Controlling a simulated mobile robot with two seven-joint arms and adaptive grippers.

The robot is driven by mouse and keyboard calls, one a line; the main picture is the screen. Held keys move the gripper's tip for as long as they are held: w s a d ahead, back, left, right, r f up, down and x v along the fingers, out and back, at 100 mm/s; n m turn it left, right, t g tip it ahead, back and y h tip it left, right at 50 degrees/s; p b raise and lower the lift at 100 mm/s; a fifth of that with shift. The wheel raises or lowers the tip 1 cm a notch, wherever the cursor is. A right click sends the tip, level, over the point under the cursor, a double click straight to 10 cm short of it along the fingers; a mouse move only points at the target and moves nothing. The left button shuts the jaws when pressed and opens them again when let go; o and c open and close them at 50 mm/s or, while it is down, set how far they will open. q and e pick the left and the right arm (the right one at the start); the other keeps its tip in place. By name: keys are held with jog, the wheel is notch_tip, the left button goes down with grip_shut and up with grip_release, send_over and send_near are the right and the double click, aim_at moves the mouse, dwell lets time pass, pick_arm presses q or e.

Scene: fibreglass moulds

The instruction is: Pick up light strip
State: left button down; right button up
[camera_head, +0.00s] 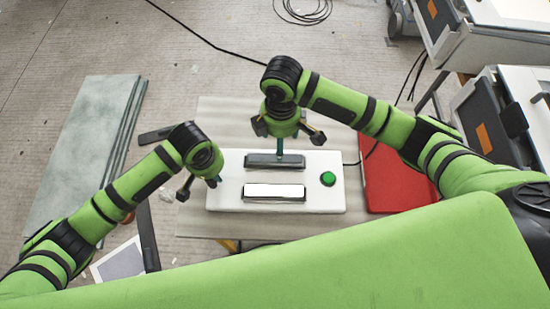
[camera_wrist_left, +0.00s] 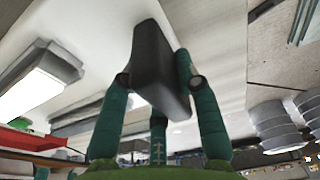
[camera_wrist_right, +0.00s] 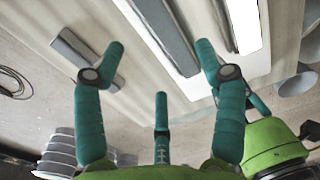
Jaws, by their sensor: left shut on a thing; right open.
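A lit white light strip (camera_head: 273,191) with a dark rim lies on the near side of a white box (camera_head: 226,201). A grey strip (camera_head: 263,160) lies unlit behind it on the box. My left gripper (camera_head: 199,183) is at the box's left end. In the left wrist view it is shut on a dark grey block (camera_wrist_left: 158,65); the head view hides this block. My right gripper (camera_head: 290,138) is open over the grey strip, which shows between its fingers in the right wrist view (camera_wrist_right: 166,32). I cannot tell if they touch it.
A green button (camera_head: 328,179) is on the box's right end. A red panel (camera_head: 395,180) lies right of the box. Another grey bar (camera_wrist_right: 88,55) shows beyond the box in the right wrist view. Pale table top (camera_head: 222,115) is bare at the back left.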

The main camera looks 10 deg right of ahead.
aim_at(284, 155)
notch_tip(284, 155, down, 3)
jog(key=shift+r, duration=0.1)
jog(key=f, duration=0.3)
jog(key=d+f, duration=0.1)
jog(key=shift+s+f, duration=0.15)
jog(key=shift+s, duration=0.25)
jog(key=shift+a+f, duration=0.1)
jog(key=shift+f, duration=0.35)
jog(key=c, duration=1.2)
jog(key=shift+s+f, duration=0.1)
jog(key=shift+c, duration=0.5)
